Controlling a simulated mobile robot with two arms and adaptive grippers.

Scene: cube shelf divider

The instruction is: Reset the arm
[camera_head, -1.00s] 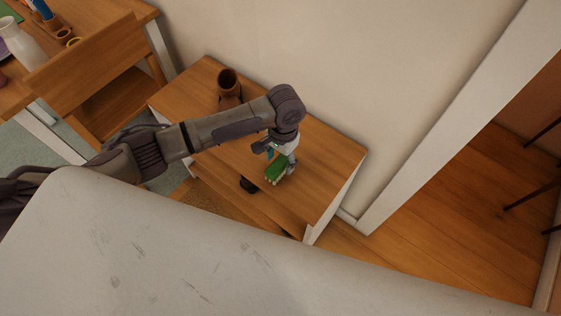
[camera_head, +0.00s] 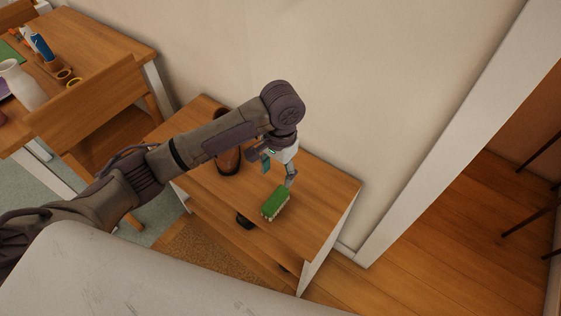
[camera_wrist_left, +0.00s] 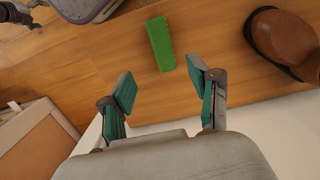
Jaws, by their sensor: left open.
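My left arm reaches in from the left over a low wooden-topped cabinet (camera_head: 325,196). My left gripper (camera_head: 278,173) is open and empty above the cabinet top. It also shows in the left wrist view (camera_wrist_left: 160,80), with its two fingers spread apart. A green block-like item with a pale, bristly underside (camera_head: 275,203) lies on the cabinet top, just in front of the gripper and apart from it. The green item (camera_wrist_left: 160,43) shows beyond the fingertips in the wrist view. My right gripper is not in view.
A brown boot (camera_head: 227,162) stands on the cabinet behind my arm, partly hidden. A dark item (camera_head: 244,220) shows at the cabinet's front. A desk with a white vase (camera_head: 22,85) and a wooden chair (camera_head: 85,100) is at left. A wall rises behind; open floor lies right.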

